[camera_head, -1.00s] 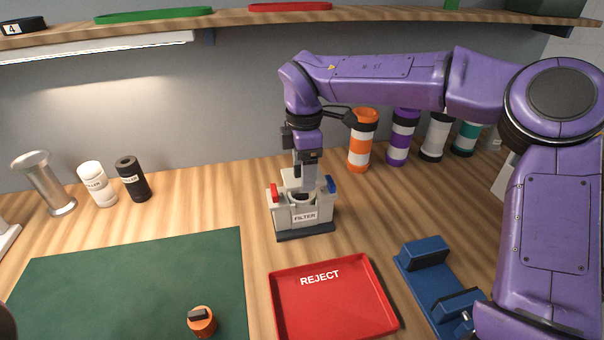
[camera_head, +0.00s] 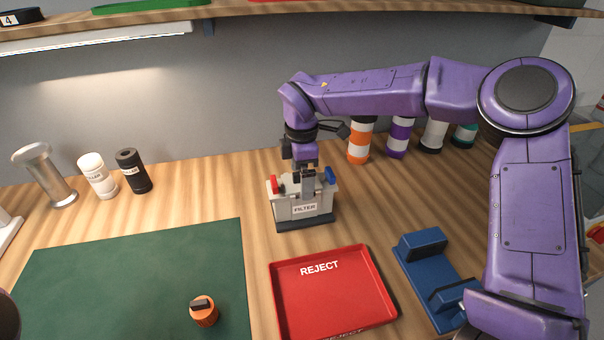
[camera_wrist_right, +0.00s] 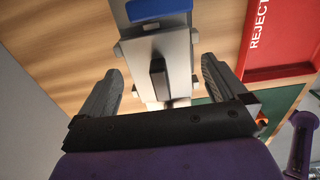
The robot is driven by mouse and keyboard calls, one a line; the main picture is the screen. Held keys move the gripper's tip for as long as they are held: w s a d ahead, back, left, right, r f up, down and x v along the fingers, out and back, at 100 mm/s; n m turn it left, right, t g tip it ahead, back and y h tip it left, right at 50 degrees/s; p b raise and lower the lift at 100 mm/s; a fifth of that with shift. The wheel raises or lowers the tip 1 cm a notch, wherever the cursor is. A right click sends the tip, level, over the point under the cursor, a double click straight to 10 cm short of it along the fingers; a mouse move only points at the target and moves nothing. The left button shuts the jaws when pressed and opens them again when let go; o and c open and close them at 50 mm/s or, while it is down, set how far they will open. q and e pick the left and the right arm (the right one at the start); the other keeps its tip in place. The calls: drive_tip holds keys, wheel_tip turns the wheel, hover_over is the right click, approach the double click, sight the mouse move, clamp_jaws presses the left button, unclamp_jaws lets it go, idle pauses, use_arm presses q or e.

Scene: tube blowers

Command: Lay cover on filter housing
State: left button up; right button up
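The light grey filter housing (camera_head: 304,209) with its FILTER label stands upright on a dark base on the bench. It has a red clip (camera_head: 277,185) on the left and a blue clip (camera_head: 330,176) on the right. The pale cover (camera_head: 292,188) appears to lie flat across its top, partly hidden by my right gripper (camera_head: 308,183). In the right wrist view, a dark handle (camera_wrist_right: 158,79) sits between the two spread fingers of my right gripper (camera_wrist_right: 160,82), with gaps on both sides. The blue clip (camera_wrist_right: 158,10) shows beyond.
A red REJECT tray (camera_head: 332,294) lies in front of the housing, with a blue stand (camera_head: 423,246) right of it. A green mat (camera_head: 120,290) holds an orange piece with a dark top (camera_head: 204,312). Several banded tubes, such as the purple one (camera_head: 398,138), stand behind.

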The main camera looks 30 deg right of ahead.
drive_tip(key=shift+r, duration=0.15)
drive_tip(key=shift+r+p, duration=0.45)
drive_tip(key=shift+p, duration=0.15)
wheel_tip(320, 180, up, 12)
drive_tip(key=b, duration=0.1)
drive_tip(key=shift+f+b, duration=0.25)
drive_tip(key=shift+b, duration=0.15)
drive_tip(key=shift+s+f, duration=0.1)
